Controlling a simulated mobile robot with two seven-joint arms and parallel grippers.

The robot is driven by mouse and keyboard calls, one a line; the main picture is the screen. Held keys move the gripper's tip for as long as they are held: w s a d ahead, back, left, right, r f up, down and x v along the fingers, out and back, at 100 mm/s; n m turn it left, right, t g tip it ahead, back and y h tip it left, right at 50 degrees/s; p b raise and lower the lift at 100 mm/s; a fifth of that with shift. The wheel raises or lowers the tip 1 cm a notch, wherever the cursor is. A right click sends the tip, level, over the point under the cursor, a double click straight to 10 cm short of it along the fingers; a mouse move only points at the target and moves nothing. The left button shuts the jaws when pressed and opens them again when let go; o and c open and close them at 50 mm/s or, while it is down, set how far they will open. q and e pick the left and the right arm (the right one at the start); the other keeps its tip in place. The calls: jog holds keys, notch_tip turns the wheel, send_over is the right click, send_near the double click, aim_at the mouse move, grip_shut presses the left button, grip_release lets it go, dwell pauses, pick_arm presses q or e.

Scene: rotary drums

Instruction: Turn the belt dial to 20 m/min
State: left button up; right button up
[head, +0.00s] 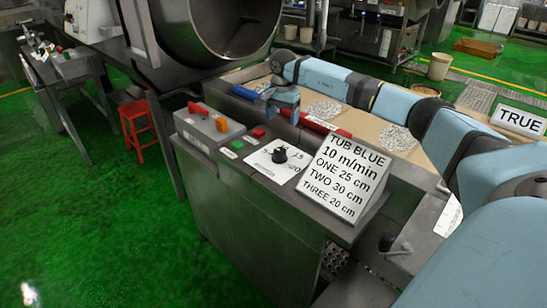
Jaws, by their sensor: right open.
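The belt dial is a black knob (280,155) on a white scale plate (262,164) on top of the steel control cabinet (250,222). The numbers 15 and 20 can be read on the plate, at the knob's far and right sides. Where the knob points is too small to tell. My right gripper (282,117) is open and empty, pointing down beyond the knob, apart from it. My left gripper is out of view.
A sign (343,178) reading TUB BLUE, 10 m/min stands right of the dial. Green and red buttons (258,132) and a grey box (208,126) with an orange switch lie left. A conveyor belt (362,126) with pale piles runs behind. A drum (222,25) hangs above left.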

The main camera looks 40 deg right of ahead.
aim_at(280, 150)
jog(key=f, duration=0.4)
jog(key=f+p, duration=0.1)
jog(key=f, duration=0.8)
jog(key=shift+w+a+f+p, duration=0.1)
jog(key=shift+w+f+p, duration=0.15)
jog(key=shift+p, duration=0.1)
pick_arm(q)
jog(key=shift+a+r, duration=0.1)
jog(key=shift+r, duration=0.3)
pick_arm(e)
jog(key=shift+f, duration=0.55)
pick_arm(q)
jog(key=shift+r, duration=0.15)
pick_arm(e)
jog(key=c, duration=0.9)
